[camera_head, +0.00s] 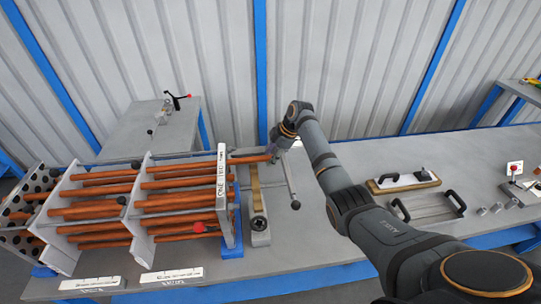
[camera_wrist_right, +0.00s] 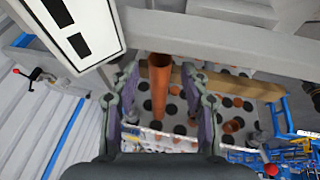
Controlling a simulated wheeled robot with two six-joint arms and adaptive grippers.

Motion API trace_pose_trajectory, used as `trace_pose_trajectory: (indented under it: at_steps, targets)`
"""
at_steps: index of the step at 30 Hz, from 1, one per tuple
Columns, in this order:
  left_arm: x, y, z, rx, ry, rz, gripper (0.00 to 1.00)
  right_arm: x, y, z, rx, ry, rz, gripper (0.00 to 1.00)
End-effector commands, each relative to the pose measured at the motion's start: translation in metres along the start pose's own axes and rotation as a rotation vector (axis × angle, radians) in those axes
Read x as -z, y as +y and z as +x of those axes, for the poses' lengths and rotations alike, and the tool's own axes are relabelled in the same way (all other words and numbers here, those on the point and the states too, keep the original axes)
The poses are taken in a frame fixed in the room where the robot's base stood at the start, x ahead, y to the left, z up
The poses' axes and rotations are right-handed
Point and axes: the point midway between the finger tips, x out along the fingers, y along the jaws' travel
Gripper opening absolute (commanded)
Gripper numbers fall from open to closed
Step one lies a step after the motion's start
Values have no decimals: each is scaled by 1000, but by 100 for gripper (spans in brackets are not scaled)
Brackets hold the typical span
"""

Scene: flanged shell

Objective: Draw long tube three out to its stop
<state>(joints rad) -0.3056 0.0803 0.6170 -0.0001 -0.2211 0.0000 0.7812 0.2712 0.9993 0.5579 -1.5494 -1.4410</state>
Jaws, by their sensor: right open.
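A copper-coloured long tube (camera_head: 248,159) sticks out past the right end plate of the tube bundle, above the other tube ends. I cannot read a number on it. My right gripper (camera_head: 274,151) is at this tube's outer end. In the right wrist view, my right gripper (camera_wrist_right: 165,78) is open, with a tube (camera_wrist_right: 159,85) showing between its two fingers. I cannot tell whether either finger touches it. The tube bundle (camera_head: 137,208) holds several copper tubes through upright white plates. My left gripper is not in view.
A labelled white end plate (camera_head: 222,180) stands beside the protruding tube. A bar with a dark round knob (camera_head: 258,224) lies to its right. A thin grey rod (camera_head: 291,185) stands below my right wrist. Handled plates (camera_head: 403,181) lie farther right on the grey bench (camera_head: 325,245).

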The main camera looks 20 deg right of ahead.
Motion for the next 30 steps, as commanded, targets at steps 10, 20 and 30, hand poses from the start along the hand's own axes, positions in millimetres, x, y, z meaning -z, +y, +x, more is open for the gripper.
trace_pose_trajectory:
  at_steps: [10, 20, 30]
  targets:
    - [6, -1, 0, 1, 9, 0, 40, -1, 1, -34, -5, 0, -1, 46]
    - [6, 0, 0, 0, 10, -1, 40, -2, 0, -107, -4, 0, 0, 46]
    - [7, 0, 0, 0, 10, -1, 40, -2, -1, -121, 0, 2, 1, 46]
